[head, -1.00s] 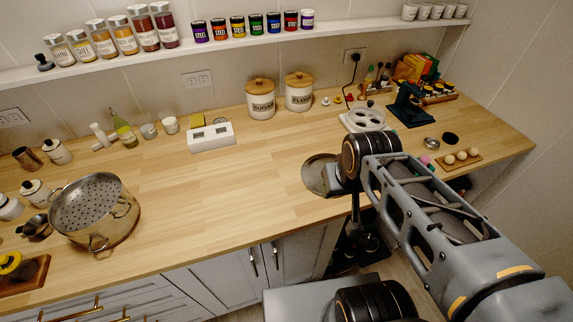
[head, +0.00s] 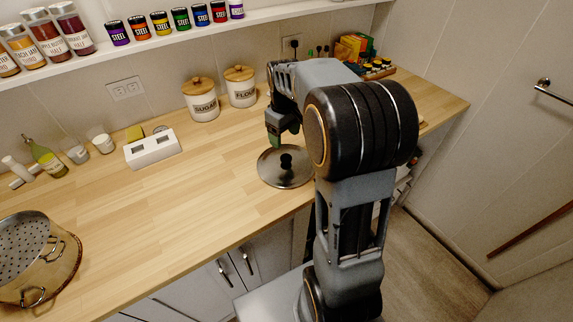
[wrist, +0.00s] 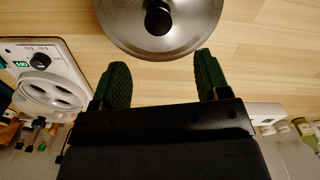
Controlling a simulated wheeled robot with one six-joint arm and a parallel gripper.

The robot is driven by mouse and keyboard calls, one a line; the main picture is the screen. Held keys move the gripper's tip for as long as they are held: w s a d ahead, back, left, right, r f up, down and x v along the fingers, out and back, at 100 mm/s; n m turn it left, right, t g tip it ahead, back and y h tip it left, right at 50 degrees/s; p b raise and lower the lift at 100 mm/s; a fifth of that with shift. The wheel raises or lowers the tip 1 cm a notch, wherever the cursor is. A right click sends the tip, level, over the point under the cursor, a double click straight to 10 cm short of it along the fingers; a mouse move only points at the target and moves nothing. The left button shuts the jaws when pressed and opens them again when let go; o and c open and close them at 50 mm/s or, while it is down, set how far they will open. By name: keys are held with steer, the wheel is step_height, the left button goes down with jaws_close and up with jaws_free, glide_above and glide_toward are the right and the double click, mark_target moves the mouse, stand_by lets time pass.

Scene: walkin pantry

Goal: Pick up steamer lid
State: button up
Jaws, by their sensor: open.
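The steamer lid (head: 270,172) is a round, shiny metal lid with a black knob, lying on the wooden counter near its front edge. In the wrist view the lid (wrist: 195,22) is at the top, with its knob just beyond my fingertips. My gripper (wrist: 155,72) is open and empty, its two green-padded fingers apart and pointing toward the lid. In the head view my gripper (head: 276,135) is above the back edge of the lid.
The steamer pot (head: 38,262) stands at the left. Sugar (head: 201,102) and flour (head: 240,88) canisters stand behind the lid. A white device (head: 152,149) sits back left. A white egg-cooker-like appliance (wrist: 45,75) shows in the wrist view. The counter left of the lid is clear.

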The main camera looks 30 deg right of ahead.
mark_target(286, 157)
steer(key=shift+s+d+f+p, duration=0.1)
steer(key=shift+f+p, duration=0.1)
steer(key=shift+f, duration=2.1)
steer(key=shift+s+d+f+p, duration=0.1)
steer(key=shift+f+p, duration=0.05)
steer(key=shift+f, duration=2.15)
steer(key=c, duration=1.1)
